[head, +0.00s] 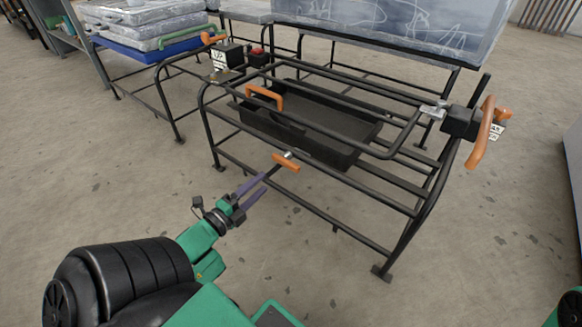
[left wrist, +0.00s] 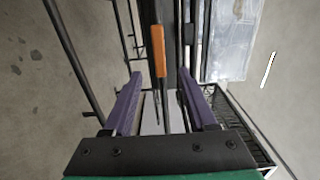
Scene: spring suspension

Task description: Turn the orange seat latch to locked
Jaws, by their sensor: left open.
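An orange latch handle (head: 286,163) with a small metal pivot sits on the near side rail of a black tubular frame (head: 350,183). It also shows in the left wrist view as an orange bar (left wrist: 158,52), upright in the picture. My left gripper (head: 263,183) has purple fingers and points at the latch from the lower left. In the left wrist view my left gripper (left wrist: 160,78) is open, with the orange bar between and just beyond its fingertips. It appears not to touch the bar. My right gripper is not in view.
Another orange handle (head: 483,132) sits at the frame's right end, with a black block (head: 461,122). A black tray (head: 335,127) with an orange grip (head: 265,96) rests inside the frame. Clear-wrapped cases (head: 150,28) stand behind. The concrete floor in front is clear.

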